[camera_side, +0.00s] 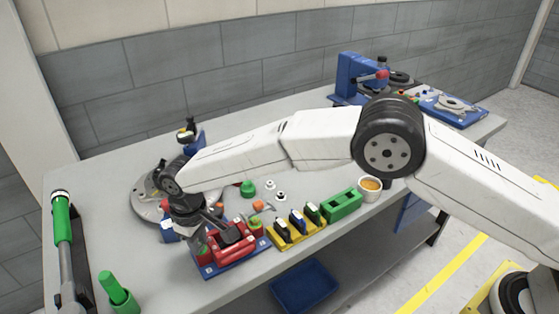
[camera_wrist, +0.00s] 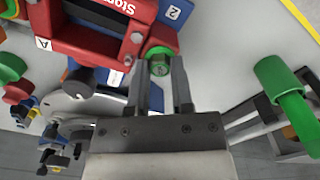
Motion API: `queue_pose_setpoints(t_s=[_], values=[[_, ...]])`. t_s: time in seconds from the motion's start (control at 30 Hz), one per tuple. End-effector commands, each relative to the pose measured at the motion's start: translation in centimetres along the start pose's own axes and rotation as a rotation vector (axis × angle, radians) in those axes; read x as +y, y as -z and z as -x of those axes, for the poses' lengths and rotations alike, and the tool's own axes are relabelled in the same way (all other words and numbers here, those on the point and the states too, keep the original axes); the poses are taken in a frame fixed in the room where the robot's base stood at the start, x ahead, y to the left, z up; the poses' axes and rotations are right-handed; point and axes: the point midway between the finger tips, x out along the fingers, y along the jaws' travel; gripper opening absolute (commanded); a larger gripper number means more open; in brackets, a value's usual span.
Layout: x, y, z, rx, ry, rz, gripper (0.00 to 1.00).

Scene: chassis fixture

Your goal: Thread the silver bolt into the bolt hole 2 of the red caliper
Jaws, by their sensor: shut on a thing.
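The red caliper (camera_side: 234,247) sits on a blue fixture base (camera_side: 238,266) near the front edge of the bench. It also shows at the top left of the wrist view (camera_wrist: 82,35), beside labels "A" and "2" on the fixture. My gripper (camera_wrist: 160,66) is shut, its fingers at the caliper's side near the "2" corner. Between the fingertips shows a grey round end, seemingly the silver bolt (camera_wrist: 160,69), with a green round piece (camera_wrist: 162,42) right around or behind it. The bolt's far end and bolt hole 2 are hidden, so I cannot tell how they meet.
A yellow rack (camera_side: 296,233) and a green block (camera_side: 341,206) stand right of the fixture. A grey disc (camera_side: 147,205) lies behind my gripper. A blue bin (camera_side: 305,286) is below the bench.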

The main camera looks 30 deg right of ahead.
Motion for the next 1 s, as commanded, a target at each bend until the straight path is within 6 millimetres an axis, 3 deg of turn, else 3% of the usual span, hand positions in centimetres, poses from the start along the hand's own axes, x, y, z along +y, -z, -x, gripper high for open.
queue_pose_setpoints(t_s=[0.53, 1.0], values=[[-0.05, -0.36, -0.65, -0.014, -0.002, -0.281, 0.00], [-0.06, -0.36, -0.67, -0.014, -0.002, -0.316, 0.00]])
